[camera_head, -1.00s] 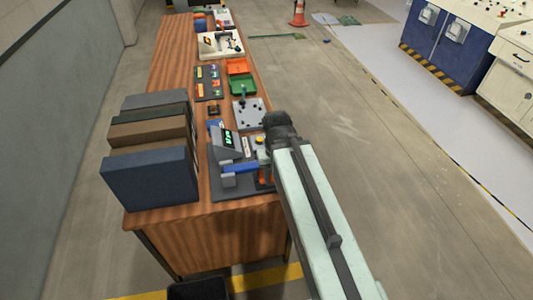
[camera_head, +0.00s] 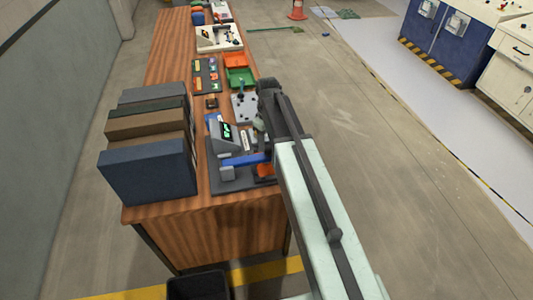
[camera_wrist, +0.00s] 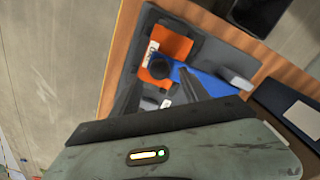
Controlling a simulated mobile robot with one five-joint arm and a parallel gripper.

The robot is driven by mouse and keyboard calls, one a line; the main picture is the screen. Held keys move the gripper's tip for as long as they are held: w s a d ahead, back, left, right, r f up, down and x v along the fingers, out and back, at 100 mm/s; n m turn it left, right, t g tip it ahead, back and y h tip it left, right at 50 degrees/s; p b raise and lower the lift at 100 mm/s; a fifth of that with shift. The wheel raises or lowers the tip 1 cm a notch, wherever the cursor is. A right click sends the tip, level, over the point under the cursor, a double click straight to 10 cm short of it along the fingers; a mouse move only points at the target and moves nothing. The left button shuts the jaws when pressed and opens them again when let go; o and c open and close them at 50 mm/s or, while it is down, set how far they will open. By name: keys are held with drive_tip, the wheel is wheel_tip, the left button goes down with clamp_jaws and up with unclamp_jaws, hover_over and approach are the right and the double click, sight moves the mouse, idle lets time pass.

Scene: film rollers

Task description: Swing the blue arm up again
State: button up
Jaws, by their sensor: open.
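The blue arm (camera_head: 246,159) lies low and roughly level across the near end of a dark grey device (camera_head: 222,186) on the bench. It also shows in the wrist view (camera_wrist: 212,82), running beside an orange block (camera_wrist: 172,48) with a dark round knob. My gripper (camera_head: 262,124) is open, just beyond the blue arm at the device's right side. In the wrist view a dark finger reaches toward the blue arm and covers part of it. I cannot tell whether it touches. The gripper's tips are partly hidden in the head view.
A grey readout with green digits (camera_head: 224,133) stands beside the blue arm. Large binders or boxes (camera_head: 148,172) stand on the left. Beyond lie a grey plate (camera_head: 245,107), a green tray (camera_head: 240,77) and an orange tray (camera_head: 236,61). Open floor lies right of the bench.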

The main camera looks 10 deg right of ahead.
sight(268, 148)
wheel_tip(268, 148, down, 5)
drive_tip(key=b, duration=0.3)
drive_tip(key=shift+b, duration=0.3)
drive_tip(key=shift+r, duration=0.1)
clamp_jaws()
idle(0.7)
